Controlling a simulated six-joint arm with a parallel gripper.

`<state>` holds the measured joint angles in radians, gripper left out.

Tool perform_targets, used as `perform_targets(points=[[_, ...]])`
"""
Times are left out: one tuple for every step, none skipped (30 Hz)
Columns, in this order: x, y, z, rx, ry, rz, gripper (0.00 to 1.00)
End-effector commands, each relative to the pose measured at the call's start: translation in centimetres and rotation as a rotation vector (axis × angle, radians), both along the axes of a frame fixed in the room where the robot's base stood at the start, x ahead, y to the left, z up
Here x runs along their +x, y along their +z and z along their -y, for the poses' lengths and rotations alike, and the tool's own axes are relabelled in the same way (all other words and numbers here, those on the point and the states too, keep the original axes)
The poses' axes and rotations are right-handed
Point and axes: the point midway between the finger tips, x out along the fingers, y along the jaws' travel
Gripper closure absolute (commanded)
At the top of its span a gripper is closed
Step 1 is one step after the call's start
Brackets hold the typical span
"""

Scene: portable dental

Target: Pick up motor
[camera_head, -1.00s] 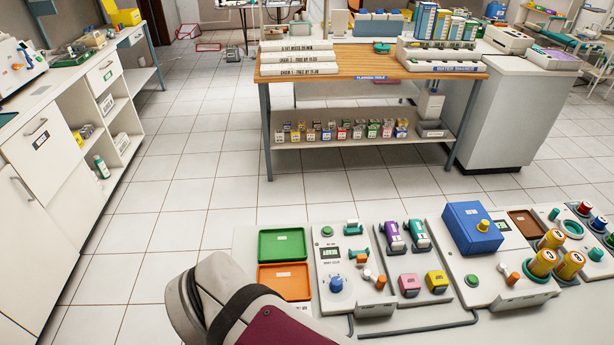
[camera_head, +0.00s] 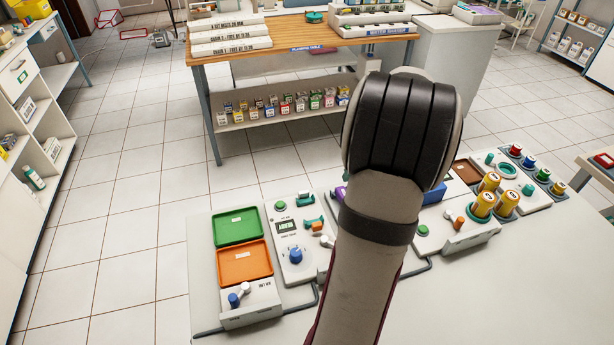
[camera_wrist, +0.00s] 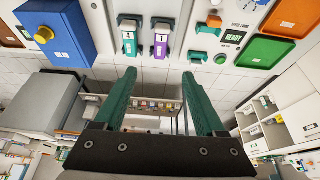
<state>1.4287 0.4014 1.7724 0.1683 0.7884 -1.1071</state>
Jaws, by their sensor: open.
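My gripper (camera_wrist: 159,76) shows in the wrist view with two dark green fingers apart and nothing between them. A teal-topped unit (camera_wrist: 129,38) and a purple-topped unit (camera_wrist: 161,42) with numbered labels stand side by side just beyond the fingertips, not touched. I cannot tell for sure which object is the motor. In the head view my arm covers most of this area and hides the gripper; only a sliver of the purple unit (camera_head: 339,192) shows. A blue box (camera_wrist: 62,45) with a yellow knob is at upper left in the wrist view.
Beside my arm are a green tray (camera_head: 216,229), an orange tray (camera_head: 222,266) and a panel with a blue knob (camera_head: 295,255). Yellow cylinders (camera_head: 483,203) stand to the right. A wooden-topped table (camera_head: 290,42) is behind, across open floor. The near right worktop is clear.

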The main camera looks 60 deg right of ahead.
Motion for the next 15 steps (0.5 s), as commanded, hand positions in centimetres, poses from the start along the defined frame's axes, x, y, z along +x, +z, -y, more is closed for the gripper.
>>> perform_targets(points=[[0.2,-0.7,0.1,0.004,0.001,0.000,0.28],[0.4,-1.4,0.2,0.006,0.002,-0.001,0.28],[0.7,-2.4,0.5,0.008,0.001,-0.001,0.28],[1.0,-3.3,0.7,0.008,0.002,-0.001,0.28],[1.3,-4.2,1.0,0.008,0.002,-0.001,0.28],[1.6,-5.3,1.3,0.008,0.002,-0.002,0.28],[1.8,-6.1,1.5,0.008,0.001,0.000,0.28],[2.0,-6.8,1.7,0.008,0.002,-0.002,0.28],[2.3,-7.6,1.9,0.008,0.001,-0.001,0.28],[2.5,-8.1,2.2,0.006,0.002,-0.001,0.28],[2.6,-8.6,2.3,0.006,0.002,-0.001,0.28],[2.8,-9.0,2.4,0.006,0.001,0.000,0.28],[2.8,-9.3,2.5,0.006,0.001,0.000,0.28],[2.9,-9.6,2.6,0.006,0.001,0.000,0.28],[3.1,-10.2,2.8,0.006,0.001,-0.001,0.28]])
